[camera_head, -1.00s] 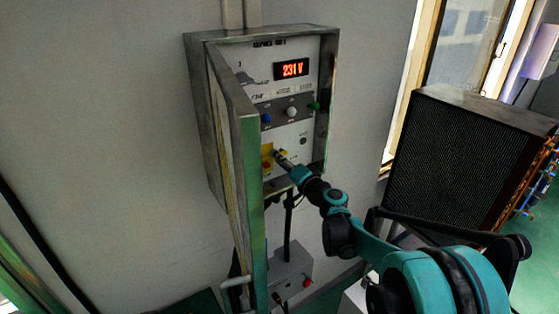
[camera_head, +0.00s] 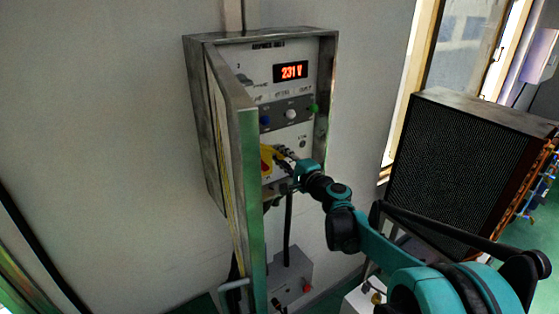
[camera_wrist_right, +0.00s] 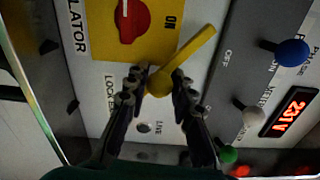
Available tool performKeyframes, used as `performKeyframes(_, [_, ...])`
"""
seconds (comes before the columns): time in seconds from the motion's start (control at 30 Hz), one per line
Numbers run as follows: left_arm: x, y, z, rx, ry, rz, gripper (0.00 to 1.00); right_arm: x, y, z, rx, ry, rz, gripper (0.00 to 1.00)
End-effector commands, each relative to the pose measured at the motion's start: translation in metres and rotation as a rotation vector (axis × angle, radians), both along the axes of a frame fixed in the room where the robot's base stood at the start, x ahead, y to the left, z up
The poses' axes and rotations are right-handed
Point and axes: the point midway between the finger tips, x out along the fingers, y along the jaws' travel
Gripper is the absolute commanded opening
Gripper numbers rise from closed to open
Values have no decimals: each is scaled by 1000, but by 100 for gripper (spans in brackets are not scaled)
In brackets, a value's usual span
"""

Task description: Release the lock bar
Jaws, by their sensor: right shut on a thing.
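The yellow lock bar (camera_wrist_right: 190,55) shows in the right wrist view on the panel beside a red switch knob (camera_wrist_right: 132,20) on a yellow plate. Its rounded end is between the two dark fingers of my right gripper (camera_wrist_right: 158,92), which is shut on it; the long end sticks out past the fingers, tilted. In the head view my right gripper (camera_head: 288,158) reaches the lower part of the panel, next to the yellow plate (camera_head: 266,160). The bar is small and partly covered by the fingers there. My left gripper is not in view.
The metal cabinet (camera_head: 192,120) hangs on the wall with its door (camera_head: 248,200) open, standing close to the left of my right arm. The panel has a display (camera_head: 290,71) reading 231 V and blue, white and green knobs. A large black grille box (camera_head: 455,165) stands at right.

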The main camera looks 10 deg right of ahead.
Motion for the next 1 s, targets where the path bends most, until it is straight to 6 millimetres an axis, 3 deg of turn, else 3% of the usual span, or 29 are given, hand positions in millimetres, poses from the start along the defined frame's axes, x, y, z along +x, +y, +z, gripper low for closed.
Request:
performKeyframes(0.6, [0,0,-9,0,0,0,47,7,-17,12,532,216,-4,0])
performKeyframes(1.0, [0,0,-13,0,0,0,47,10,-25,13,759,310,-3,0])
